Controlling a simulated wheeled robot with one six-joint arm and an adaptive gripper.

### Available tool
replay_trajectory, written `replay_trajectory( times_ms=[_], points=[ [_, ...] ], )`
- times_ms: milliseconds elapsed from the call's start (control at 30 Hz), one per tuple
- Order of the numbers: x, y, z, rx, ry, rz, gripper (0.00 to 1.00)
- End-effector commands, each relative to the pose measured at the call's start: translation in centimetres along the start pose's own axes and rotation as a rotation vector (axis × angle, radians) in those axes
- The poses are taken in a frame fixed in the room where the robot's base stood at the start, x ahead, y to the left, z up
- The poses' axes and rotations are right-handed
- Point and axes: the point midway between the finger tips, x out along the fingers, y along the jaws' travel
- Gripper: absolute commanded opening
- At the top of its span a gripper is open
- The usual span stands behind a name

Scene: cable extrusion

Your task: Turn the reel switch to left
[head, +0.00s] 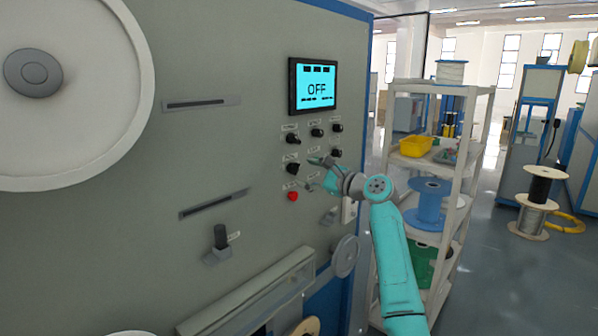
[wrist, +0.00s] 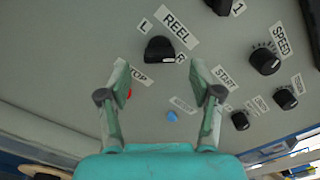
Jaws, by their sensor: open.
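The reel switch (wrist: 160,49) is a black knob on the grey panel, under a REEL label with an L tag at its left and an R tag at its right in the wrist view. In the wrist view my gripper's fingers (wrist: 160,78) are spread, with the knob ahead between and beyond the tips.
The screen (head: 315,86) reads OFF. A white shelf (head: 455,190) stands behind my arm.

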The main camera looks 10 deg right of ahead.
Motion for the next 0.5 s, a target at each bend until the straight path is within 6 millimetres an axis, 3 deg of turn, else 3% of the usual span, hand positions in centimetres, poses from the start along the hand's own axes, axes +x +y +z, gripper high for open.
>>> replay_trajectory(
  times_ms=[200, 500],
  points=[
    [2.8, 0.0, 0.1, -0.001, -0.001, 0.000, 0.65],
    [3.8, 0.0, 0.0, -0.001, 0.000, -0.001, 0.65]
  ],
)
